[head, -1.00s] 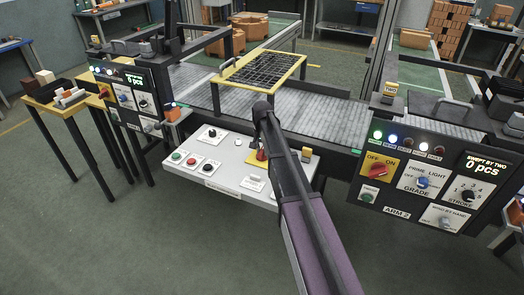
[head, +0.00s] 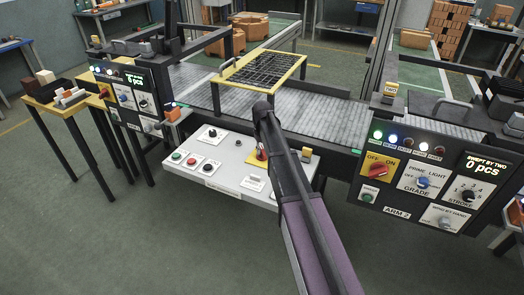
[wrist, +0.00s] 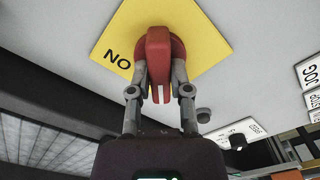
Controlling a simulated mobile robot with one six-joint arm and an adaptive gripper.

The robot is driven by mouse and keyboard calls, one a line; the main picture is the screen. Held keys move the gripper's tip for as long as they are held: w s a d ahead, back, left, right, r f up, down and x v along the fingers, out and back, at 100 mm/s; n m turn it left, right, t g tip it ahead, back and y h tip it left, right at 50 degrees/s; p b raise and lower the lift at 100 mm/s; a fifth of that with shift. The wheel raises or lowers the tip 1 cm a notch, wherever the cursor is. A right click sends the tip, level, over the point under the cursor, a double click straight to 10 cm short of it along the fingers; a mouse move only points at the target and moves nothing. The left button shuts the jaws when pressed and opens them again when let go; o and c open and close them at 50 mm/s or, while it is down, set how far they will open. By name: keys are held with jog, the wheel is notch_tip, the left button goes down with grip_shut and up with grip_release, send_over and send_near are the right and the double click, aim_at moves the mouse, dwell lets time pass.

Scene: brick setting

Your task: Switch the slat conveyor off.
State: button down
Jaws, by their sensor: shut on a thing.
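The slat conveyor (head: 330,112) runs across the middle of the head view, with grey slats. A pale control board (head: 225,172) is fixed along its front edge. On the board, a red rotary switch (wrist: 158,50) sits on a yellow plate (wrist: 205,25), which also shows in the head view (head: 256,161). My gripper (wrist: 160,78) is shut on the red switch handle, one finger on each side. The plate's visible letters read "NO" in the wrist view, perhaps "ON" upside down. In the head view my arm hides most of the switch and my gripper (head: 263,140).
Several buttons and knobs (head: 185,158) sit on the board left of my gripper. An arm 2 panel (head: 425,180) at right has its own red switch on yellow (head: 378,168). A yellow-framed grid (head: 265,68) stands over the conveyor. Floor in front is clear.

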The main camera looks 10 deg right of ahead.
dwell(0.3)
jog(key=c, duration=0.6)
grip_release()
jog(key=shift+o, duration=0.2)
